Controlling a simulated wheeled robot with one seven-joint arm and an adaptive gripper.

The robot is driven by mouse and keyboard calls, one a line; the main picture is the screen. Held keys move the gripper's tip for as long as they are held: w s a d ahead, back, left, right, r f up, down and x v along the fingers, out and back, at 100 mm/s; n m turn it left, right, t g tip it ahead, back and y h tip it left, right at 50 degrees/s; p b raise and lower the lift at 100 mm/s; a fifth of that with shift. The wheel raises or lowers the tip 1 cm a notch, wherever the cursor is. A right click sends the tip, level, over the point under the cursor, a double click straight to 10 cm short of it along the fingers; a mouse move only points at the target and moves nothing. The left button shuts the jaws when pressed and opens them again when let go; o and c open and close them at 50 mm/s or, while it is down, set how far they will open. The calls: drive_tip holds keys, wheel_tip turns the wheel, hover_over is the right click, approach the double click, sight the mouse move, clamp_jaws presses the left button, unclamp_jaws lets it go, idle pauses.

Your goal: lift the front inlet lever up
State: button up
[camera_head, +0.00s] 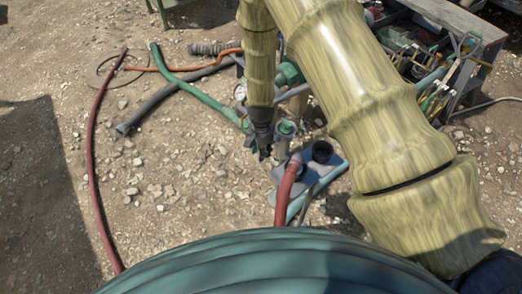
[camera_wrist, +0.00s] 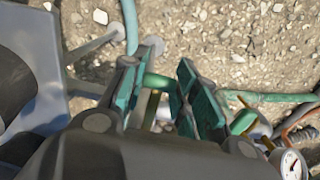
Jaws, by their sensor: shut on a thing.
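My gripper (camera_head: 262,150) points down beside the pipework in the head view. In the wrist view its two teal-padded fingers (camera_wrist: 163,92) stand on either side of a green lever-like bar (camera_wrist: 158,82), with the gripper shut on it. Another green piece (camera_wrist: 243,121) shows just right of the right finger; I cannot tell whether it belongs to the same lever. The lever's pivot is hidden by the fingers. In the head view the lever is mostly hidden behind my gripper; a green-topped fitting (camera_head: 287,128) stands just right of it.
A round white gauge (camera_wrist: 291,165) sits close to the gripper's right. A grey plate (camera_head: 328,169) with a red hose (camera_head: 287,181) lies in front. A green hose (camera_head: 192,84) and a red hose (camera_head: 92,150) cross the gravel. A cluttered table (camera_head: 462,50) stands at right.

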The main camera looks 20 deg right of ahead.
drive_tip(key=shift+r, duration=0.15)
drive_tip(key=shift+a+r+p, duration=0.1)
drive_tip(key=shift+r+p, duration=0.65)
drive_tip(key=shift+r, duration=0.25)
